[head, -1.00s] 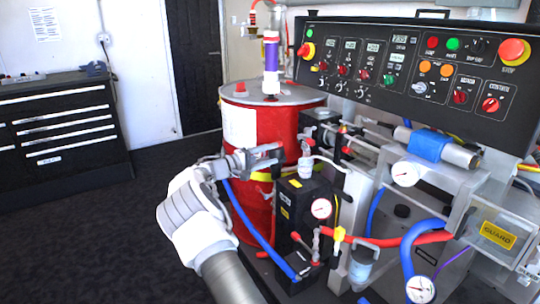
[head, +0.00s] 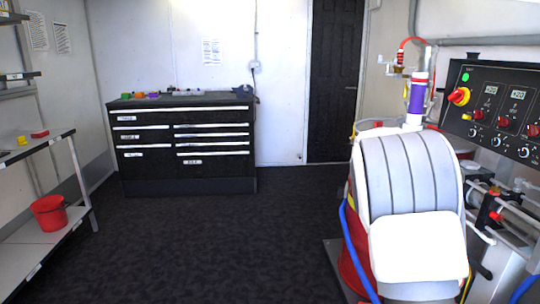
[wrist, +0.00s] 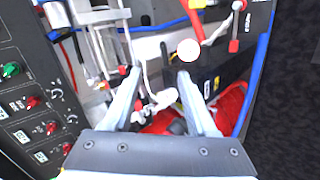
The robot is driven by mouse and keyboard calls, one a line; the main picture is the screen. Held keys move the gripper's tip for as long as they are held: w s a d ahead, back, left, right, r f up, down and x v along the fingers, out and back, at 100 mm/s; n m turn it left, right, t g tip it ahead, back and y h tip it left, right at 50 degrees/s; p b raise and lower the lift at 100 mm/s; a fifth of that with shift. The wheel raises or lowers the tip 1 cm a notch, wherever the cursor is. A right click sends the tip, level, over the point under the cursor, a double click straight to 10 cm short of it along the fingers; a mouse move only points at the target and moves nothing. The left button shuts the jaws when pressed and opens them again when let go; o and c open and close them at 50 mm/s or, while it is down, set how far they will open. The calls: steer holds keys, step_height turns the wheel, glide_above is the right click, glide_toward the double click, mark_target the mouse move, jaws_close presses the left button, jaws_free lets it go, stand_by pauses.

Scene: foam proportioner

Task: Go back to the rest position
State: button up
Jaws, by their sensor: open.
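My gripper (wrist: 160,80) shows in the wrist view with its two fingers apart and nothing held between them. Behind the fingers are parts of the foam proportioner, with hoses, a white round gauge (wrist: 189,50) and a red drum (wrist: 232,105). In the head view my arm's grey and white links cover most of the drum, and my gripper is hidden. The proportioner's control panel (head: 500,115) stands at the right edge. A purple and white cylinder (head: 417,98) rises behind my arm.
A black drawer cabinet (head: 185,145) stands by the back wall. A shelf unit at the left holds a red bucket (head: 49,213). The dark floor (head: 215,245) between them is clear. A dark door (head: 334,80) is at the back.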

steer(key=s+a+r+n+t+y, duration=0.1)
steer(key=s+a+t+y, duration=0.3)
steer(key=s+a, duration=0.95)
steer(key=s+a+r+n+t+y, duration=0.15)
steer(key=s+a+y, duration=0.45)
steer(key=s+a, duration=0.75)
step_height(320, 180, up, 21)
steer(key=s+d+p, duration=0.2)
steer(key=p, duration=1.9)
steer(key=shift+s, duration=0.25)
steer(key=shift+d, duration=0.1)
